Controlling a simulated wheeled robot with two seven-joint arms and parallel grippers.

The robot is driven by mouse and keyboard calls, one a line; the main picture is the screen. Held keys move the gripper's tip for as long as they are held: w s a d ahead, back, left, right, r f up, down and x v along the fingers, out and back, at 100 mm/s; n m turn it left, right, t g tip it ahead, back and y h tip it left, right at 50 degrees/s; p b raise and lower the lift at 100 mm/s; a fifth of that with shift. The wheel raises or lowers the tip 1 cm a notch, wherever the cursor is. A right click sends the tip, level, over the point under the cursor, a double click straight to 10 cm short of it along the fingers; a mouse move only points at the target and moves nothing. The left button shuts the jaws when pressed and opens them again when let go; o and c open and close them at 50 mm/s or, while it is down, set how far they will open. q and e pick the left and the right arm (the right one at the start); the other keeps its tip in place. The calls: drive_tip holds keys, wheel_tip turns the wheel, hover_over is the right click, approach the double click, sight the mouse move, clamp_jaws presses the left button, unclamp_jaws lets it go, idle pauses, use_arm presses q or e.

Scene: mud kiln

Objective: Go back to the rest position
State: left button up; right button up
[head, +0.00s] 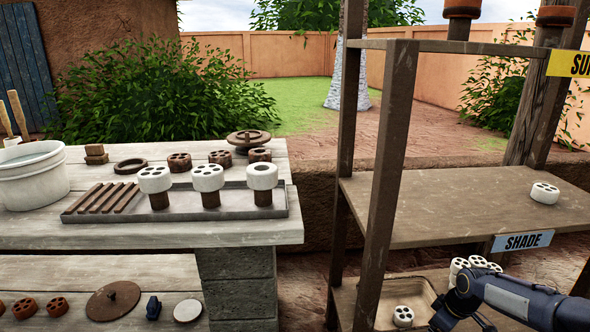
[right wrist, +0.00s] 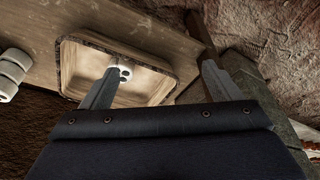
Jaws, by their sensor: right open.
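My right gripper (right wrist: 162,80) is open, with nothing between its fingers in the right wrist view. The left finger overlaps a white holed piece (right wrist: 124,70) lying in a shallow wooden tray (right wrist: 75,68). In the head view my right arm comes in at the lower right, and its gripper (head: 462,322) is low by the bottom shelf, its fingertips hard to see. The white piece (head: 403,316) lies in the tray (head: 428,290) left of it. My left gripper is in neither view.
The wooden rack has posts (head: 388,150) and a middle shelf (head: 440,215) with a SHADE sign (head: 522,240) and one white piece (head: 545,193). Several white pieces (head: 476,262) stand close behind my right arm. A table (head: 120,237) at left holds a metal tray (head: 225,208) with white-topped pieces, and a bucket (head: 32,175).

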drive_tip(key=s+a+r+m, duration=0.1)
drive_tip(key=s+a+r, duration=0.3)
drive_tip(key=s+r, duration=0.3)
drive_tip(key=s+a+r+m, duration=0.25)
drive_tip(key=s+r, duration=0.25)
drive_tip(key=r, duration=0.3)
drive_tip(key=s+a+r+m+t+y, duration=0.1)
drive_tip(key=s+a+m, duration=0.15)
drive_tip(key=s, duration=0.35)
drive_tip(key=s+a+r+m+t, duration=0.1)
drive_tip(key=s+a, duration=0.3)
drive_tip(key=s, duration=0.3)
drive_tip(key=s+a+r+m+t+y, duration=0.1)
drive_tip(key=s+a+m, duration=0.15)
drive_tip(key=s, duration=0.35)
wheel_tip(320, 180, up, 33)
drive_tip(key=a+p, duration=0.1)
drive_tip(key=p, duration=3.2)
drive_tip(key=shift+s+r, duration=0.15)
drive_tip(key=shift+s, duration=0.1)
drive_tip(key=shift+n, duration=0.25)
